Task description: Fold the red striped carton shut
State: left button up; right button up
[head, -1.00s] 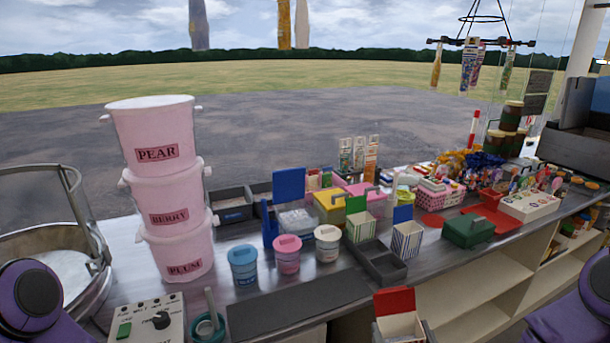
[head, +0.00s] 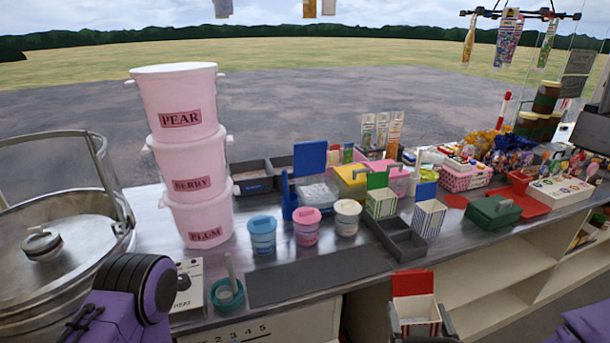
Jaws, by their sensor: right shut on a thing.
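The red striped carton (head: 414,309) is low in the head view, right of centre, in front of the counter's front edge. Its red lid flap (head: 412,282) stands up at the back and the pale inside shows, so the carton is open at the top. My right gripper (head: 421,322) is shut on the carton, one dark finger at each side. The carton looks upright; its lower part is cut off by the frame. My left arm comes in at the lower left as a purple joint; its gripper is not visible.
A dark mat (head: 318,276) lies bare on the counter behind the carton. A grey divided tray (head: 396,238), a green striped carton (head: 381,203), a blue striped carton (head: 429,217) and a green box (head: 494,213) stand beyond. Stacked pink tubs (head: 190,170) stand left.

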jog(key=shift+d, duration=0.2)
jog(key=s+a+f+n+g+y, duration=0.1)
jog(key=a+f+n+g+y, duration=0.1)
jog(key=a, duration=0.5)
jog(key=s+a+f+n+g+y, duration=0.1)
jog(key=a+f+n+y, duration=0.3)
jog(key=y, duration=0.5)
jog(key=a+n+g, duration=0.1)
jog(key=a+n, duration=0.1)
jog(key=a, duration=0.1)
jog(key=shift+a+y, duration=0.25)
jog(key=shift+y, duration=0.05)
jog(key=shift+s, duration=0.1)
